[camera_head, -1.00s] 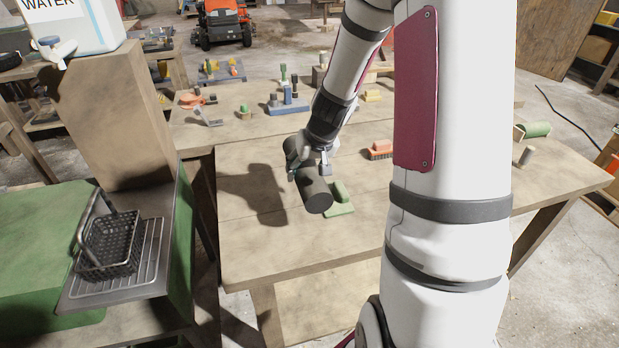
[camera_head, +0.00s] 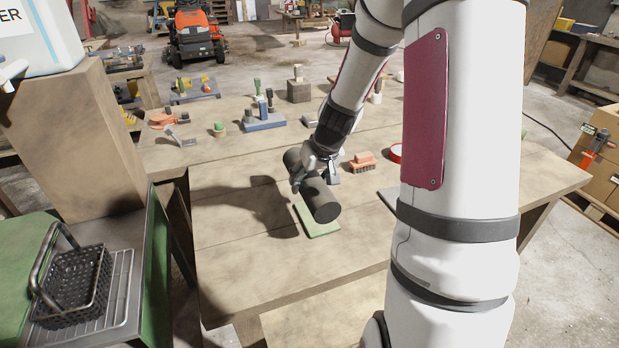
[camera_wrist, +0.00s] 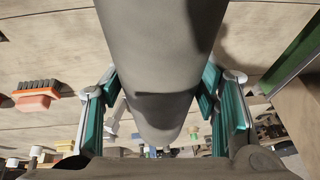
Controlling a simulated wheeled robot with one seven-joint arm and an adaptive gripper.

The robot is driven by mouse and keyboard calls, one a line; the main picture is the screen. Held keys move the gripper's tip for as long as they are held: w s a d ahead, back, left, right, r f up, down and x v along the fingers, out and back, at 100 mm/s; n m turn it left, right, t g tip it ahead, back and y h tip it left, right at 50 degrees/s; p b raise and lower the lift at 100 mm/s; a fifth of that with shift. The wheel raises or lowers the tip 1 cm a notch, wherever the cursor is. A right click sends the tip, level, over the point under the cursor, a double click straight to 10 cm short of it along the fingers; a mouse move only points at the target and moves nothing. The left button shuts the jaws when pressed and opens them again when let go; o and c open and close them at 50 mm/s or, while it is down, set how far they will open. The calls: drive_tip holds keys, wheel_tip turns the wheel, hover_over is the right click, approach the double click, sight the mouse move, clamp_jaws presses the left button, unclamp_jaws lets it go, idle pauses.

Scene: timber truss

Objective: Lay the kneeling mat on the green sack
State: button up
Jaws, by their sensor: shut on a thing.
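A dark grey cylinder (camera_head: 320,199), which looks like the kneeling mat rolled up, is in my gripper (camera_head: 316,176). My gripper is shut around it and holds it tilted above the workbench, with its shadow to the left. In the wrist view the roll (camera_wrist: 160,45) runs between the teal finger pads of my gripper (camera_wrist: 162,100). No green sack is certain: a broad green surface (camera_head: 22,240) lies at the left edge, partly out of view. A flat green item (camera_head: 318,222) lies on the bench, partly hidden by the roll.
The workbench (camera_head: 240,265) has a clear front left. An orange brush (camera_head: 362,162) and a blue block-shaped tool (camera_head: 264,122) stand farther back. At left are a wire basket (camera_head: 75,285) on a metal rack and a tall wooden block (camera_head: 75,150) under a water container (camera_head: 40,40).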

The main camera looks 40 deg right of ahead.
sight(322, 183)
drive_tip(key=shift+f+b, duration=1.7)
drive_tip(key=shift+f, duration=2.15)
drive_tip(key=shift+s+a+f, duration=0.1)
drive_tip(key=shift+f, duration=0.4)
drive_tip(key=shift+s+f+b, duration=0.1)
drive_tip(key=shift+f+b, duration=0.15)
drive_tip(key=shift+b, duration=0.05)
drive_tip(key=shift+c, duration=0.9)
drive_tip(key=o, duration=1.7)
drive_tip(key=shift+f, duration=0.1)
drive_tip(key=shift+c, duration=0.2)
drive_tip(key=shift+r, duration=0.7)
drive_tip(key=v, duration=1.1)
drive_tip(key=shift+s+f, duration=0.1)
